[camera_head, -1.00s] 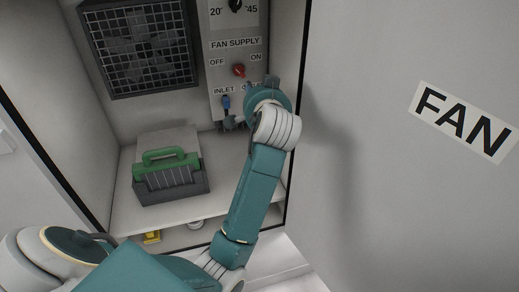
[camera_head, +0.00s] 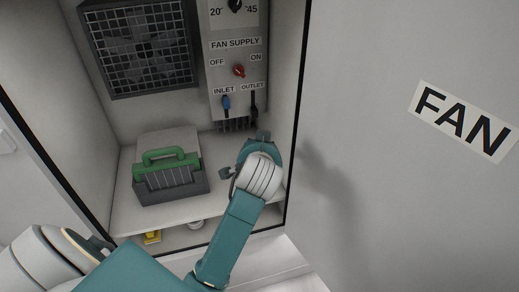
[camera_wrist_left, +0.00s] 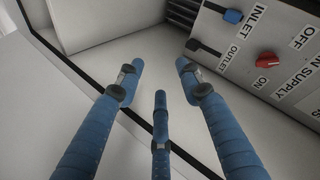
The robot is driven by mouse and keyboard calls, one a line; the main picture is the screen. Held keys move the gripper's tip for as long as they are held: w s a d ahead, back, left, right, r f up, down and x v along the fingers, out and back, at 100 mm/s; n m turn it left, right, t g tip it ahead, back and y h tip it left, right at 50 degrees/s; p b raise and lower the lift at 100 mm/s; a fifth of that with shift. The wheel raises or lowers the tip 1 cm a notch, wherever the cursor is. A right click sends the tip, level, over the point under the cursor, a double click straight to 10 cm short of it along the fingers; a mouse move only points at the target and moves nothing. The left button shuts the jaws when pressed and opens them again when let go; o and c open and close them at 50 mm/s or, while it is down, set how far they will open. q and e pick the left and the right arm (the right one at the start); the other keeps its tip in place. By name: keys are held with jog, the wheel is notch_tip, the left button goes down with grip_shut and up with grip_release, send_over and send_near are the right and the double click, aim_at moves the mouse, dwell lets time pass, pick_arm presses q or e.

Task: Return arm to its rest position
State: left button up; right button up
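My left arm reaches up from the bottom of the head view into an open cabinet. Its gripper (camera_head: 243,158) hangs in front of the cabinet's right side, below the control panel (camera_head: 234,50), and is mostly hidden behind my wrist. In the left wrist view its three blue fingers (camera_wrist_left: 160,80) are spread apart with nothing between them. The panel and a bare wall lie beyond the fingertips, with no contact visible. My right gripper is not in view.
The panel carries a red switch (camera_head: 239,71), a blue inlet lever (camera_head: 226,103) and a black outlet lever (camera_head: 254,106). A grey box with a green handle (camera_head: 168,158) stands on the shelf (camera_head: 215,207). The cabinet's right frame edge (camera_head: 299,120) is close beside my gripper.

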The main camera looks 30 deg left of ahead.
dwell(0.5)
pick_arm(q)
jog(key=s+d+f+m+g+h, duration=0.1)
jog(key=d+f, duration=0.1)
jog(key=f, duration=0.8)
jog(key=s+d+f+m+g+h+b, duration=0.1)
jog(key=d+f, duration=0.2)
jog(key=f, duration=0.7)
jog(key=s+d+f+m+g+h, duration=0.1)
jog(key=d+f, duration=0.1)
jog(key=f, duration=0.8)
jog(key=s+d+f+g+h+b, duration=0.1)
jog(key=s+d+f, duration=0.1)
jog(key=s+f, duration=0.65)
jog(key=s+d+f+g+h, duration=0.1)
jog(key=s+f+g, duration=0.1)
jog(key=s+f, duration=0.65)
jog(key=s+f+g, duration=0.1)
jog(key=s+f, duration=0.4)
jog(key=s, duration=0.4)
jog(key=s+f+n+g, duration=0.1)
jog(key=s+f, duration=0.5)
jog(key=s, duration=0.4)
jog(key=s+f+g+h, duration=0.1)
jog(key=s+f, duration=0.5)
jog(key=s, duration=0.3)
jog(key=shift+s+a+n+b, duration=0.2)
jog(key=shift+n+b, duration=0.2)
jog(key=shift+b, duration=0.05)
